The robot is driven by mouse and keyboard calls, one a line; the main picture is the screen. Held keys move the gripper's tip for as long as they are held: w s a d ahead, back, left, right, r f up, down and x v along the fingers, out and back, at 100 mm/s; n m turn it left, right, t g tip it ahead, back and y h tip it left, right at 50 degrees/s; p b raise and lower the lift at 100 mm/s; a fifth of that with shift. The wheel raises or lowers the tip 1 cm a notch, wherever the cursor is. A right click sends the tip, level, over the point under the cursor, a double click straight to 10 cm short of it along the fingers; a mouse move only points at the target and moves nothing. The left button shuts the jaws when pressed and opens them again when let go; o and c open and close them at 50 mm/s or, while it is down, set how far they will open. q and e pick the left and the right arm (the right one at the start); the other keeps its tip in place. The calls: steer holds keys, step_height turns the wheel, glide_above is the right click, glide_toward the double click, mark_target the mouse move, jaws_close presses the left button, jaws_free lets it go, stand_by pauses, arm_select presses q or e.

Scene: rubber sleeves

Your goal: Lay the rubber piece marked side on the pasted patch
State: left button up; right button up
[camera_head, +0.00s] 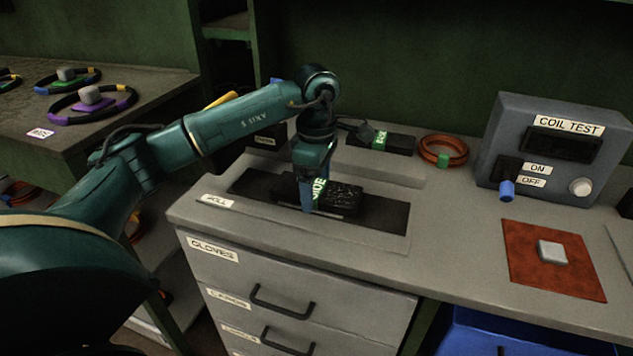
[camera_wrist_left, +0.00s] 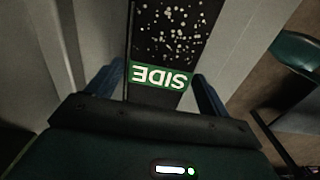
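The rubber piece marked SIDE (camera_head: 346,196) is black with a speckled top and a green label at its left end. It lies at the dark recess in the bench top. In the left wrist view the piece (camera_wrist_left: 166,32) runs away from me, its SIDE label nearest. My left gripper (camera_head: 313,206) points down at the labelled end. Its blue fingers (camera_wrist_left: 160,85) stand on either side of the label, very close to its edges; I cannot tell whether they press on it. No patch is clearly identifiable as the pasted one. My right gripper is not in view.
Behind the recess lie another black piece with a green label (camera_head: 385,141) and an orange coil (camera_head: 443,150). A grey COIL TEST box (camera_head: 553,150) stands at the back right. A red mat (camera_head: 530,275) bears a pale block (camera_head: 552,252). A side table (camera_head: 150,90) holds black rings.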

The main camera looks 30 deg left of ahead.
mark_target(317, 188)
arm_select(q)
steer(key=shift+o, duration=0.9)
steer(key=shift+r, duration=0.3)
step_height(317, 188, up, 12)
steer(key=p, duration=0.1)
steer(key=shift+p, duration=0.35)
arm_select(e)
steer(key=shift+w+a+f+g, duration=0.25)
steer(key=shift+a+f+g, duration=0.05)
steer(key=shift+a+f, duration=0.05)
arm_select(q)
steer(key=shift+f, duration=0.1)
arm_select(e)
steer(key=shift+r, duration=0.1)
